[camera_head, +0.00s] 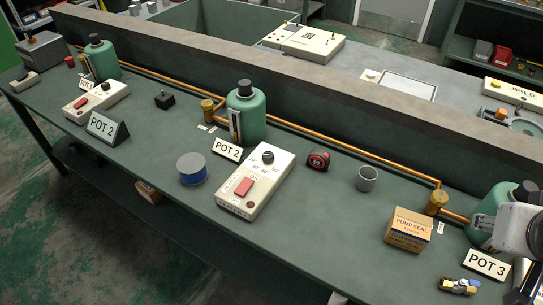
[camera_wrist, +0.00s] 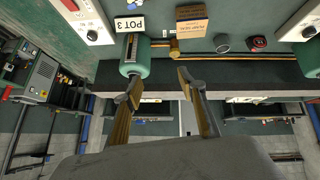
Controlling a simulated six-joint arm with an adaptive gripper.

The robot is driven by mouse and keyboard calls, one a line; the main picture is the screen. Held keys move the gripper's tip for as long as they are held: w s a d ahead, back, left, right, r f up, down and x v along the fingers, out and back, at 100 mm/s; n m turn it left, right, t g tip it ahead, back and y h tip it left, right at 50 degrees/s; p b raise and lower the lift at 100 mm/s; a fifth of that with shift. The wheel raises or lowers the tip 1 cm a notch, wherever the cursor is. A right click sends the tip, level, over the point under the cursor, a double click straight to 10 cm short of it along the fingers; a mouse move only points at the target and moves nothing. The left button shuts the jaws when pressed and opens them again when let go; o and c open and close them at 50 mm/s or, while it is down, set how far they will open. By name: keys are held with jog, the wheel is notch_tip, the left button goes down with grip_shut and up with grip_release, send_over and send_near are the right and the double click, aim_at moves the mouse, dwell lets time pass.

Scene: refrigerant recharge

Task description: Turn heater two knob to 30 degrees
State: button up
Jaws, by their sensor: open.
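The heater two box (camera_head: 252,183) is a cream box on the bench in front of the POT 2 sign (camera_head: 228,149). Its black round knob (camera_head: 267,157) is at the far end, with degree markings around it too small to read surely. A red switch (camera_head: 243,187) sits nearer the front. My gripper (camera_wrist: 160,85) is open and empty in the wrist view, its two fingers spread apart. In the head view my arm shows at the right edge by pot 3, well right of the heater two knob. The knob's exact angle cannot be told.
The green pot 2 (camera_head: 250,115) stands behind the heater, with a copper pipe along the back wall. A tape measure (camera_head: 318,159), a grey cup (camera_head: 367,179) and a PUMP SEAL box (camera_head: 408,230) stand between heater two and my arm.

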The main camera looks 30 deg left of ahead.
jog(key=w+a+n+t+y, duration=0.25)
jog(key=w+a, duration=0.45)
jog(key=w, duration=0.6)
jog(key=w+a+f+n, duration=0.2)
jog(key=w+a+f, duration=0.1)
jog(key=w+a, duration=0.35)
jog(key=n+g+y, duration=0.7)
jog(key=n+y, duration=0.2)
jog(key=y, duration=0.2)
send_near(269, 156)
jog(key=a, duration=0.1)
jog(key=shift+w+f, duration=0.15)
jog(key=shift+f, duration=0.2)
jog(key=shift+a, duration=0.15)
jog(key=shift+x, duration=3.8)
